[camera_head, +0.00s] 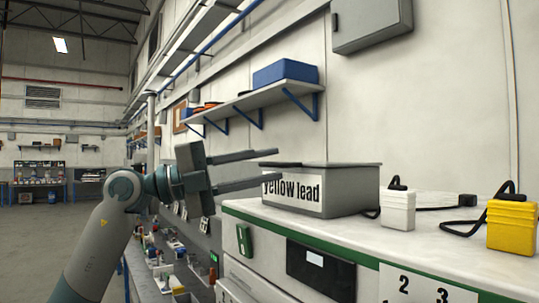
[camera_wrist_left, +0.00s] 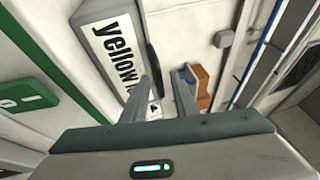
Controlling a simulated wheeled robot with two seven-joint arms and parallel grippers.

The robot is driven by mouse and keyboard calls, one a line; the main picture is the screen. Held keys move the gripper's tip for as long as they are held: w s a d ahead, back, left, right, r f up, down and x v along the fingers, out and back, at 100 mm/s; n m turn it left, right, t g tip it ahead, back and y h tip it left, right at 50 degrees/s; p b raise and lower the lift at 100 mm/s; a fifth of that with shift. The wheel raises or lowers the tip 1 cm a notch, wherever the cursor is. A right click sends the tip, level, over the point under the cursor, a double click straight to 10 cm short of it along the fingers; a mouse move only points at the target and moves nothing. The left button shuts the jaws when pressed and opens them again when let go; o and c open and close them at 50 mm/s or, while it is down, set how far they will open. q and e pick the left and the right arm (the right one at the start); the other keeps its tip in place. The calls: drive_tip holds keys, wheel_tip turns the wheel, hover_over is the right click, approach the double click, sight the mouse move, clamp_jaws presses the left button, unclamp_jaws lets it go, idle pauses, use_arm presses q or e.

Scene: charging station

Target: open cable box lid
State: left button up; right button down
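The cable box (camera_head: 345,193) is a grey box with a white "yellow lead" label on its front, standing on the white counter. Its flat grey lid (camera_head: 350,164) lies over the top and looks closed. My left gripper (camera_head: 279,166) comes in from the left with its two long fingers apart, one near the lid's left edge and one in front of the label. I cannot tell whether either finger touches the box. In the left wrist view the cable box (camera_wrist_left: 96,45) is at the upper left, beside the spread fingers (camera_wrist_left: 168,92). My right gripper is not in view.
A white block (camera_head: 398,210) and a yellow block (camera_head: 512,226) with black cables stand on the counter (camera_head: 450,238) right of the box. A shelf (camera_head: 262,97) with a blue bin (camera_head: 285,72) is on the wall above. Open room lies at the left.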

use_arm(q)
drive_tip(key=shift+w+d, duration=0.15)
drive_tip(key=shift+d, duration=0.5)
clamp_jaws()
idle(1.1)
